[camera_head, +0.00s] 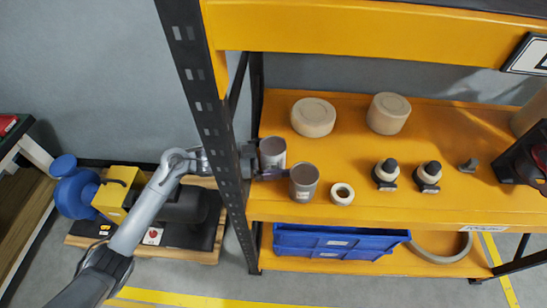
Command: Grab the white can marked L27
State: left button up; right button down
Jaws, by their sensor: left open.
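Two greyish-white cans with brownish tops stand upright on the orange shelf at its left end. The rear can (272,154) is partly hidden behind my gripper. The front can (304,183) stands nearer the shelf's front edge, a little to the right. Small labels show on them, but I cannot read which is L27. My left gripper (270,174) is open, reaching in from the left past the dark upright. Its dark fingers are beside the cans, close to the rear can and just left of the front one. Contact cannot be told. My right gripper is not in view.
The dark perforated upright (205,110) stands close against my left arm. A white ring (342,194) lies right of the front can. Two beige round containers (313,117) (388,113) stand behind. Two black-topped parts (386,174) (428,176) stand further right. A blue crate (335,243) is below.

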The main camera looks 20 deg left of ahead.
pick_arm(q)
jog(key=shift+w+d, duration=0.15)
jog(key=shift+d, duration=0.15)
jog(key=c, duration=1.2)
jog(key=shift+r, duration=0.1)
